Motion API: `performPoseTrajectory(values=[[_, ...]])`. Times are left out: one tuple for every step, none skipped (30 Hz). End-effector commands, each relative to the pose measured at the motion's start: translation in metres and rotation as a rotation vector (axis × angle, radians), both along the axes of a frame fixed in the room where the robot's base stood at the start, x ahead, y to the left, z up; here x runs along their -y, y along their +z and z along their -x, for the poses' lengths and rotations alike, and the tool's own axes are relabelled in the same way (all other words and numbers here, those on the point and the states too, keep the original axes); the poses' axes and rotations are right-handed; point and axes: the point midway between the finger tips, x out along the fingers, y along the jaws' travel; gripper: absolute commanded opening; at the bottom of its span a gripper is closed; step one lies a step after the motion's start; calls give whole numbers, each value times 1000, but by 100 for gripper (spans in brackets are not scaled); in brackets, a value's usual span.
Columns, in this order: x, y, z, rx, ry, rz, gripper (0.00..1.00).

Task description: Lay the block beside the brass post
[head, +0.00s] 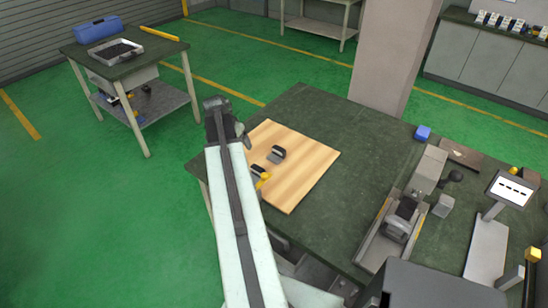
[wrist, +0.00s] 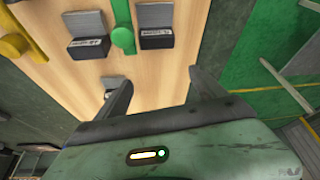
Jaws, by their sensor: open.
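The brass post is most likely the yellow post (wrist: 14,45) at the left edge of the wrist view; a yellow piece also shows on the wooden board in the head view (head: 263,180). Two dark grey blocks with pale labels lie on the board: one (wrist: 90,48) between the yellow post and a green post (wrist: 122,38), the other (wrist: 156,38) right of the green post. I cannot tell which block is meant. My gripper (wrist: 160,84) is open and empty, with bare board between its fingers and both blocks beyond the fingertips.
The wooden board (head: 305,165) lies on a dark green worktable (head: 350,130). A small grey piece (wrist: 112,79) is near my left finger. A blue block (head: 423,132), a vise-like fixture (head: 398,228) and a display on a stand (head: 512,188) are at the right. The table's far middle is clear.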

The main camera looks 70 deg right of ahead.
Motion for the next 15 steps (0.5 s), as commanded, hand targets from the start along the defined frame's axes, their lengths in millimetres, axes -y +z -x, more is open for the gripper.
performPoseTrajectory(values=[[25,-5,39,0,-66,-1,80],[35,-6,57,0,-96,-1,80],[45,-7,79,0,-130,-1,80],[51,-7,93,0,-152,-1,80],[56,-8,104,0,-168,-1,80],[60,-8,114,0,-184,-2,80],[62,-8,120,0,-194,-2,80],[64,-8,124,0,-199,-2,80],[64,-8,126,0,-203,-2,80],[65,-8,127,-1,-204,-2,80],[65,-8,127,-1,-203,-2,80],[65,-10,126,0,-203,-2,80],[66,-13,126,0,-202,-2,80],[67,-17,127,0,-202,-2,80],[69,-22,127,0,-202,-2,80]])
